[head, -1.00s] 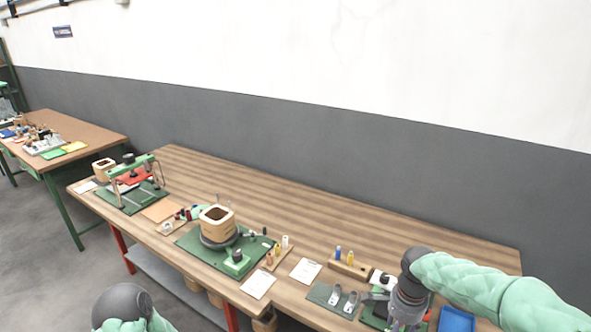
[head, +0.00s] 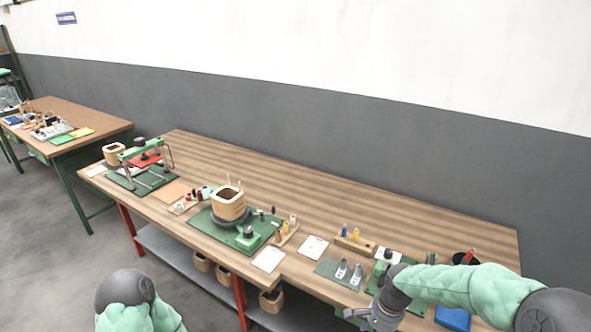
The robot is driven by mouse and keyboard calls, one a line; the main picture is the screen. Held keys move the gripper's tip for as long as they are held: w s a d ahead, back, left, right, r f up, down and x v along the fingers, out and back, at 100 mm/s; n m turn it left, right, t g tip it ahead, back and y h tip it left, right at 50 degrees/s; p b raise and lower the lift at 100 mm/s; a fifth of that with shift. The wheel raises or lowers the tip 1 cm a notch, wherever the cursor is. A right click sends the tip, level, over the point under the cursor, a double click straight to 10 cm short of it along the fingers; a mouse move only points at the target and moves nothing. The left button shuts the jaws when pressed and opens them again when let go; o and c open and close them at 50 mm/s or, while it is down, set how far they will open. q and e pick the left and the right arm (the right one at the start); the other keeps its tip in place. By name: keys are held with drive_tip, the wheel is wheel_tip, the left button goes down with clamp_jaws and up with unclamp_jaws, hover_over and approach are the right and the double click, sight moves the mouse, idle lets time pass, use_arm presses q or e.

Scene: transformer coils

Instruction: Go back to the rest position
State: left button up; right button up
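My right arm (head: 460,288) comes in from the right over the right end of the wooden workbench (head: 330,205). My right gripper (head: 372,320) points down near the bench's front edge, close to the bottom of the picture. Its fingertips are too small and partly cut off, so I cannot tell if it is open or what is between them. Of my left arm (head: 125,292) only a dark joint and a green sleeve show at the bottom left, low in front of the bench. My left gripper is not in view.
A green mat holds a wooden coil block (head: 228,204) mid-bench. A green-framed press (head: 143,155) stands at the left end. A dark green plate (head: 330,272) with two metal parts and a blue tray (head: 452,318) lie near my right arm. The bench's back is clear.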

drive_tip(key=s+a+f+n+y, duration=0.1)
drive_tip(key=s+a+f+n, duration=0.3)
drive_tip(key=s+f, duration=0.4)
drive_tip(key=s+a+f+n+y, duration=0.1)
drive_tip(key=s+a+f+n, duration=0.3)
drive_tip(key=f, duration=0.9)
drive_tip(key=s+a, duration=0.3)
drive_tip(key=s, duration=0.2)
drive_tip(key=shift+s+f+n, duration=0.15)
drive_tip(key=shift+f+n, duration=0.15)
drive_tip(key=shift+f, duration=0.1)
drive_tip(key=shift+o, duration=0.4)
